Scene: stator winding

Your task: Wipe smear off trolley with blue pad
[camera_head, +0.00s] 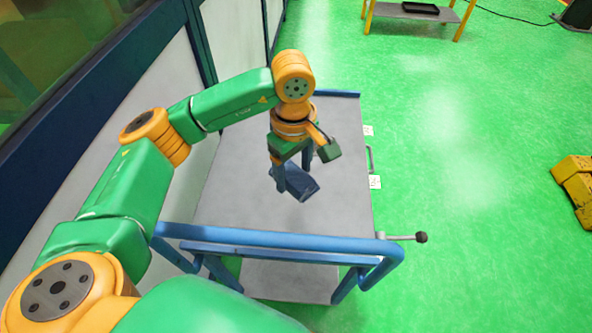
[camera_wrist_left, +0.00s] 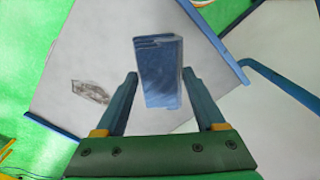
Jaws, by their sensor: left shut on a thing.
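The trolley (camera_head: 235,165) has a grey top with blue rails and stands below me, beside the wall. My left gripper (camera_head: 293,174) is over its top and shut on the blue pad (camera_head: 303,187). In the left wrist view the pad (camera_wrist_left: 158,75) sits between the two blue fingers. I cannot tell whether the pad touches the trolley top. A grey-brown smear (camera_wrist_left: 90,91) shows on the top in the left wrist view, left of the fingers and apart from the pad. I cannot make the smear out in the head view. My right gripper is not in view.
A blue push handle (camera_head: 270,238) runs along the trolley's near edge, with a black-knobbed lever (camera_head: 420,237) at its right end. A panelled wall (camera_head: 110,90) stands close on the left. A yellow object (camera_head: 573,185) is at the right edge. Green floor lies clear between.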

